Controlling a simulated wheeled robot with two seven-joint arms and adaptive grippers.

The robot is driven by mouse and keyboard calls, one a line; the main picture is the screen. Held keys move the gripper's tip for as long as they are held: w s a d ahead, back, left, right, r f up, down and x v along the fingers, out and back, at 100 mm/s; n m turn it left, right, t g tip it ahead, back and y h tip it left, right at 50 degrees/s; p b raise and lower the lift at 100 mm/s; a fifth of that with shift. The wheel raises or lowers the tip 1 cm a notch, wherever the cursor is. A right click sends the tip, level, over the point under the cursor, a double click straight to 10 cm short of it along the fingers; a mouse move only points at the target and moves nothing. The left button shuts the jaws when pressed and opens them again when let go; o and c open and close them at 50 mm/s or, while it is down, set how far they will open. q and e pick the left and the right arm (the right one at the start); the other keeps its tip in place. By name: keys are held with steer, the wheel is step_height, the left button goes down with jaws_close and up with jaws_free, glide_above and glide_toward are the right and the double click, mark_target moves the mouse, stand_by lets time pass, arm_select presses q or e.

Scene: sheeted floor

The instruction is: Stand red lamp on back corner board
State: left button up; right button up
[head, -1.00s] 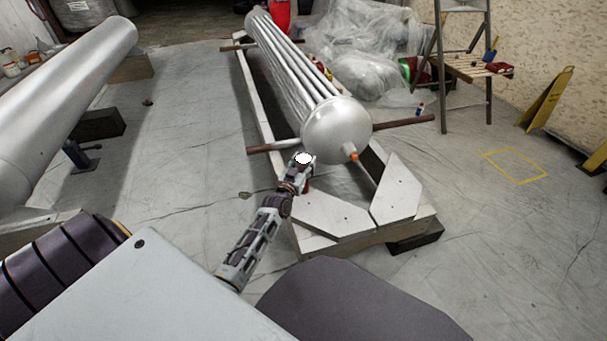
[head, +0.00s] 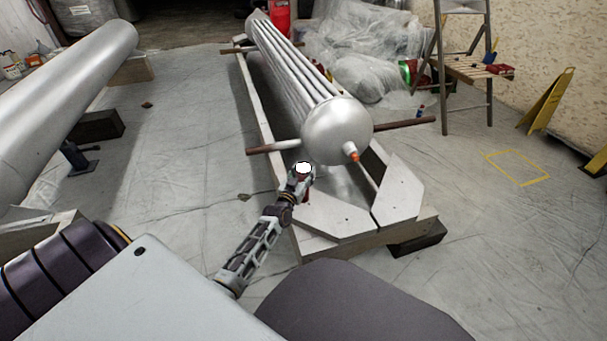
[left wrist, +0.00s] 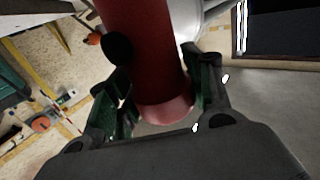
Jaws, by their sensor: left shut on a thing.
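The red lamp (left wrist: 148,60) is a red cylinder that fills the upper middle of the left wrist view, with a dark round knob on its side. My left gripper (left wrist: 155,72) is shut on it, one finger on each side. In the head view the lamp's bright white top shows at my left gripper (head: 302,180), just left of the silver vessel's near end. The gripper is over the near left part of the pale wooden frame, by a corner board (head: 337,219). A second corner board (head: 402,188) lies to its right. Whether the lamp touches a board is unclear. My right gripper is out of view.
The long silver vessel (head: 335,125) rests on the frame, with a rusty bar (head: 272,148) jutting left near the gripper. Another silver tube (head: 70,100) lies at left. A stepladder (head: 463,70) and yellow sign (head: 548,102) stand right.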

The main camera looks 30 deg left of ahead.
mark_target(300, 178)
arm_select(q)
steer(key=shift+f, duration=0.1)
steer(key=o, duration=1.4)
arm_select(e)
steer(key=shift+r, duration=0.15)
